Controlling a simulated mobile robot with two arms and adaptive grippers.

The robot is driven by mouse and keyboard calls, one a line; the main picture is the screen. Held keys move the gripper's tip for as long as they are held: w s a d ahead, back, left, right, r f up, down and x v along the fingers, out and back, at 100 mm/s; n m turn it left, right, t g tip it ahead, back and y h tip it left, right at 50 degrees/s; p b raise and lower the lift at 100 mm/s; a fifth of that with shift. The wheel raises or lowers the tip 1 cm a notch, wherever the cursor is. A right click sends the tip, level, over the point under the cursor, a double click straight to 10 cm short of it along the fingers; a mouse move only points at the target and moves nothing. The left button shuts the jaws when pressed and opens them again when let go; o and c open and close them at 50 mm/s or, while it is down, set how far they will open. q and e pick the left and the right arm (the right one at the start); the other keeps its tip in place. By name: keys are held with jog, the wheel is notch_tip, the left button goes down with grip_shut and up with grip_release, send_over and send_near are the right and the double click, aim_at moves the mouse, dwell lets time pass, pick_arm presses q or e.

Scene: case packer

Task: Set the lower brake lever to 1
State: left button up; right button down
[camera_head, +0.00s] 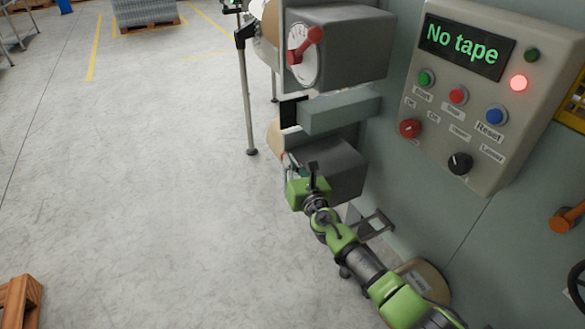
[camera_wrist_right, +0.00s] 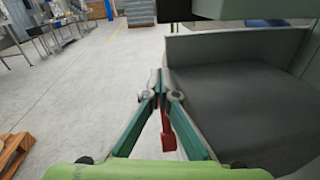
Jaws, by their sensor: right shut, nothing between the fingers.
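The lower brake box (camera_head: 335,165) is a dark grey housing on the machine's side. Its red lever (camera_wrist_right: 167,132) shows in the wrist view through the gap between my right fingers; in the head view only a bit of red shows beside the fingers, and its dial setting is hidden. My right gripper (camera_head: 291,166) is at the left face of this box. In the wrist view my right gripper (camera_wrist_right: 161,88) has its fingertips together with nothing between them; I cannot tell whether it touches the lever. My left gripper is not in view.
An upper brake box (camera_head: 340,45) carries a red lever (camera_head: 305,45) on a white dial. A control panel (camera_head: 480,110) reads "No tape" with a lit red lamp (camera_head: 518,83). A grey block (camera_head: 340,112) sits between the boxes. The floor at left is mostly clear.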

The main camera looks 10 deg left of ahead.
jog(key=shift+w+a, duration=0.15)
jog(key=shift+a, duration=0.05)
dwell(0.4)
